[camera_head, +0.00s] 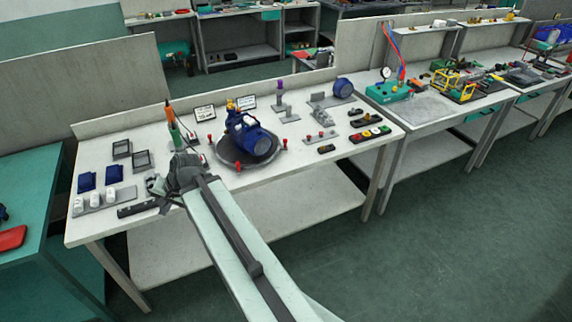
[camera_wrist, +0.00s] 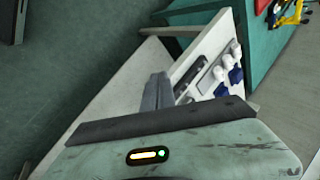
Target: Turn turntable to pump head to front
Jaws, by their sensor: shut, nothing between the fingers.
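The turntable (camera_head: 226,159) is a dark round plate on the white workbench, with several red knobs around its edge. A blue pump (camera_head: 252,140) with yellow parts on top stands on it. A round blue end of the pump faces the front and right; I cannot tell surely which end is the pump head. My gripper (camera_head: 154,186) is to the left of the turntable, near the bench's front edge, apart from the turntable. Its fingers (camera_wrist: 157,92) show together in the wrist view, shut and empty. The wrist view does not show the turntable.
White bottles (camera_head: 93,200) on a grey tray and blue blocks (camera_head: 114,173) are left of my gripper. A green-and-orange bottle-like tool (camera_head: 175,132) stands behind it. Switch boxes (camera_head: 369,134) and small fixtures lie right of the turntable. The floor in front is clear.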

